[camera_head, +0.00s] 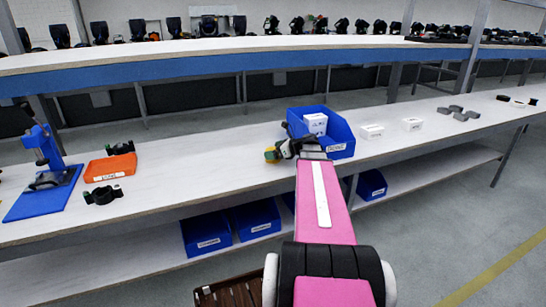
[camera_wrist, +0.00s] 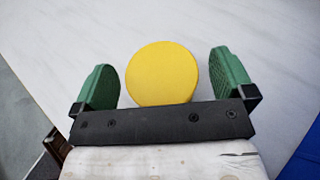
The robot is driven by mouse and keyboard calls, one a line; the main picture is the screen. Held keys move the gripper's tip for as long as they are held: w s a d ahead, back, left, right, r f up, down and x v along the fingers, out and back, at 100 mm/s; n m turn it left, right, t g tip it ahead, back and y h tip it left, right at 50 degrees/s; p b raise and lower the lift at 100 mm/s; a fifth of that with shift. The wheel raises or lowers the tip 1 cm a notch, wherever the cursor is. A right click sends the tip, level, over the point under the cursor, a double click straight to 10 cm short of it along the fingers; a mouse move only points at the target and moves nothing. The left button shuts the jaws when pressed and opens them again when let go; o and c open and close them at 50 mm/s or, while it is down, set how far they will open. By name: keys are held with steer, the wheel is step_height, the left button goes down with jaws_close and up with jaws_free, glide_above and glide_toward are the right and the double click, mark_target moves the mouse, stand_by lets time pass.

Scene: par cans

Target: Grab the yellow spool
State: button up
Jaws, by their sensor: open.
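The yellow spool (camera_wrist: 162,73) shows in the wrist view as a round yellow disc on the white tabletop. My gripper (camera_wrist: 172,75) is open, with its two green fingers on either side of the spool. The spool lies between the fingers, with visible gaps on both sides. Its lower edge is hidden behind the dark gripper bar. In the head view, my gripper (camera_head: 283,151) is at the front part of the bench, and a small bit of yellow (camera_head: 271,155) shows beside it. Most of the spool is hidden there.
A blue bin (camera_head: 340,135) with a white box (camera_head: 315,123) stands close to the right of my gripper. More white boxes (camera_head: 372,131) stand further right. An orange bin (camera_head: 110,167) and a blue stand (camera_head: 42,150) are at the left. The bench between them and my gripper is clear.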

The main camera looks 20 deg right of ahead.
steer(key=c, duration=1)
steer(key=shift+c, duration=0.2)
steer(key=shift+r, duration=0.1)
